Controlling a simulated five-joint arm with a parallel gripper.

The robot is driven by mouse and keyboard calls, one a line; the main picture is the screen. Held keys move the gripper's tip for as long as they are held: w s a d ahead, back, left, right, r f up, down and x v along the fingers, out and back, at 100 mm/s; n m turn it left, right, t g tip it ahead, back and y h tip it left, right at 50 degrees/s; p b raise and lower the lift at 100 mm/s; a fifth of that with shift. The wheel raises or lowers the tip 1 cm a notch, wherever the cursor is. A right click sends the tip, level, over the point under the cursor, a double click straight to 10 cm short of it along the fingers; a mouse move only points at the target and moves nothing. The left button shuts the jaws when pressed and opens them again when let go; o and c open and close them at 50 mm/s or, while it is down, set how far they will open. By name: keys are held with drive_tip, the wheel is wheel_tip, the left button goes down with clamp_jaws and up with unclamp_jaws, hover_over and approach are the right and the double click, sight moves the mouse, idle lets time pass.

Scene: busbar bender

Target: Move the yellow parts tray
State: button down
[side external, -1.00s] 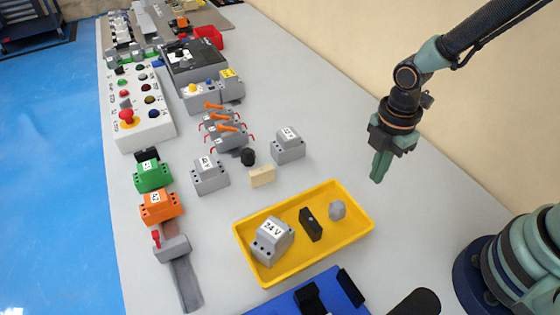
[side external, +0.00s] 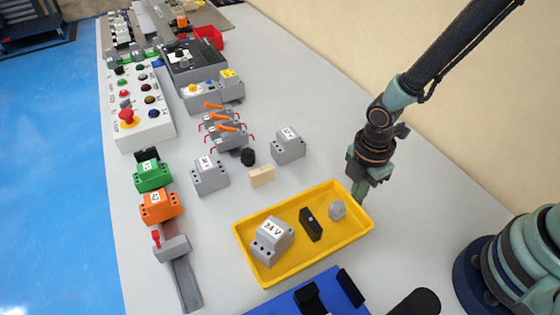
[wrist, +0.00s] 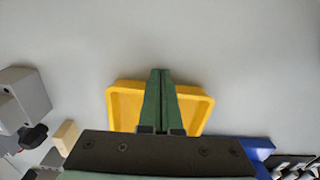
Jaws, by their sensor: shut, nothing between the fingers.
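The yellow parts tray (side external: 294,269) lies flat on the grey bench in the side view. It holds a grey block labelled 24 V (side external: 272,240), a black block (side external: 311,224) and a small grey nut-like piece (side external: 337,210). My gripper (side external: 360,198) is shut and empty, pointing down at the tray's far right end; its tips are partly hidden behind the rim. I cannot tell whether they touch it. In the wrist view the closed green fingers (wrist: 161,73) overlap the yellow tray (wrist: 205,105), and my gripper body hides most of it.
A blue tray (side external: 318,292) with black pieces sits close to the yellow tray's near side. A beige block (side external: 262,176), a black knob (side external: 248,157) and grey blocks (side external: 288,146) stand beyond it. The bench between the tray and the wall is clear.

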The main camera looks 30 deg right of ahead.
sight(327, 220)
drive_tip(key=shift+a, duration=0.1)
drive_tip(key=a, duration=0.7)
drive_tip(key=shift+s, duration=0.2)
